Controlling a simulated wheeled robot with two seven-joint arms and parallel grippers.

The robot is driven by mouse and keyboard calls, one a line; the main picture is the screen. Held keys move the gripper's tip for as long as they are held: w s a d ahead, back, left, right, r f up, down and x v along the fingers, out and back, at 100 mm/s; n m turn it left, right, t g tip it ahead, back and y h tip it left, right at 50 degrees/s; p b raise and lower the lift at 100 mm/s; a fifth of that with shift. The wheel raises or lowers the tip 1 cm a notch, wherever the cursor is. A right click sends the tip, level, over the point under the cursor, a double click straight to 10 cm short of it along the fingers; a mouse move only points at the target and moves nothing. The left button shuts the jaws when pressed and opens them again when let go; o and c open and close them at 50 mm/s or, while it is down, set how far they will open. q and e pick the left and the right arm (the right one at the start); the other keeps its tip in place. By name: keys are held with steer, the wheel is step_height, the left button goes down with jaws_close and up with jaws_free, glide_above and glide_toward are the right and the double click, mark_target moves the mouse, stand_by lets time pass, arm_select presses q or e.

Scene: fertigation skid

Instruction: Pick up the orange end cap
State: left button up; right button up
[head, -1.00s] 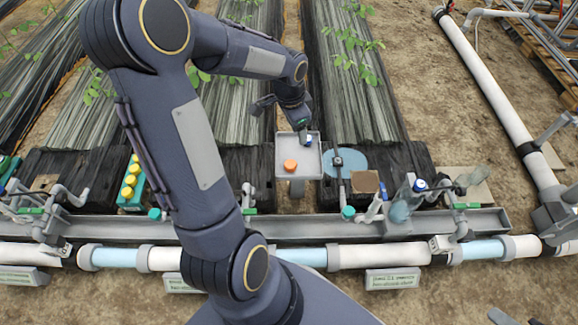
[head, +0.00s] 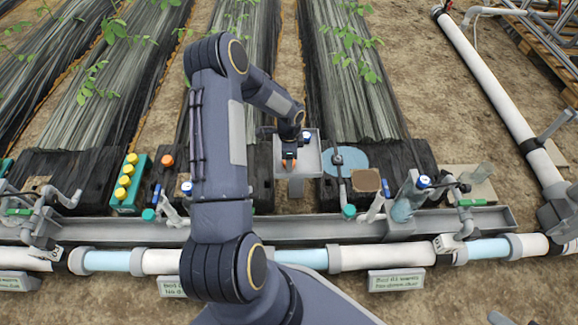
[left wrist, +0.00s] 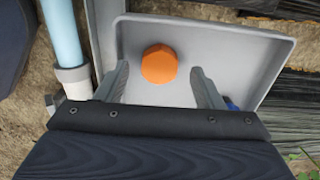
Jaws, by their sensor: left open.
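An orange end cap (left wrist: 159,64) lies on the floor of a grey tray (left wrist: 270,62). In the head view the tray (head: 312,172) is near the centre, and the cap (head: 289,164) is partly hidden by my left gripper (head: 289,159). In the left wrist view my left gripper (left wrist: 159,72) is open and empty, its two fingers pointing at the tray. The cap shows between and slightly beyond the fingertips, with a gap on each side. I cannot tell the exact height of the fingertips above the tray. My right gripper is not in view.
A blue-topped item (head: 307,136) is in the tray near its back edge. Another orange round piece (head: 167,160) is at the left, beside a teal holder (head: 128,200) of yellow caps. A bottle (head: 405,200) stands at the right. A long grey channel (head: 330,229) runs in front.

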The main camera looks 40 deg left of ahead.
arm_select(q)
step_height(320, 180, down, 2)
steer(key=shift+f, duration=0.1)
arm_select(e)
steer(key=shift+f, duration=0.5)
arm_select(q)
steer(key=c, duration=1.1)
steer(key=shift+o, duration=0.2)
steer(key=shift+r, duration=0.25)
